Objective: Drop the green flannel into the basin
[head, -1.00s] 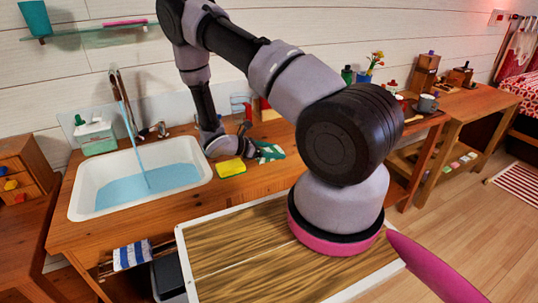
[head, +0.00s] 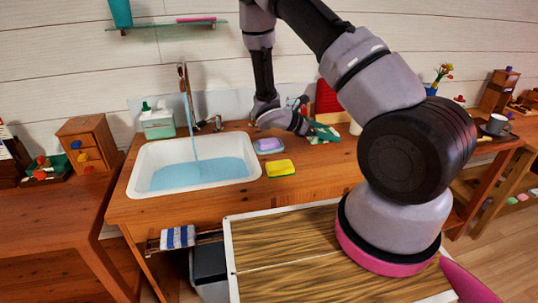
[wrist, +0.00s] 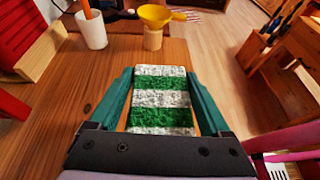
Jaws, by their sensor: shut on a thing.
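The green flannel (wrist: 160,84), striped green and white, lies between the two green fingers of my gripper (wrist: 157,76) in the wrist view. My gripper is shut on it. In the head view the flannel (head: 324,133) shows at the tip of my gripper (head: 310,126), over the back of the wooden counter, right of the basin. I cannot tell exactly how far it is above the wood. The white basin (head: 136,184) is set into the counter at the left, with blue water in it and a stream running from the tap (head: 187,88).
A yellow sponge (head: 281,168) and a purple soap on a dish (head: 268,146) sit between basin and gripper. A soap dispenser (head: 158,123) stands behind the basin. In the wrist view a white cup (wrist: 91,32) and a yellow funnel (wrist: 154,18) stand beyond the flannel.

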